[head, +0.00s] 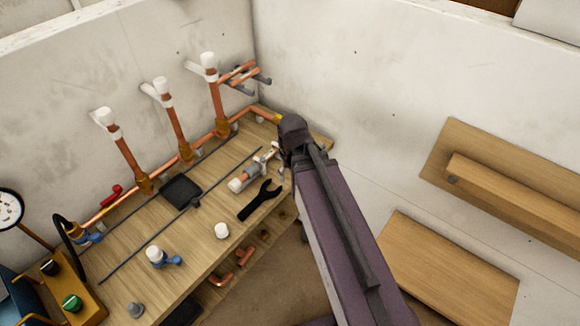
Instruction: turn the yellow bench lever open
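A small yellow-orange piece (278,118) shows at the right end of the copper pipe along the back of the workbench (220,185), touching or just beside the dark end of my arm in the picture. I cannot tell whether it is the yellow bench lever, or which way a lever there points. My gripper (287,150) is at the bench's far right corner, seen mostly from behind. My wrist and arm hide its fingertips, so I cannot tell whether it is open or touches anything.
A black wrench (260,199) and a copper-and-grey fitting (246,178) lie near my gripper. Upright copper pipes with white caps (175,120) stand along the back wall. A red lever (105,195) is at left. Wooden shelves (450,270) are to the right.

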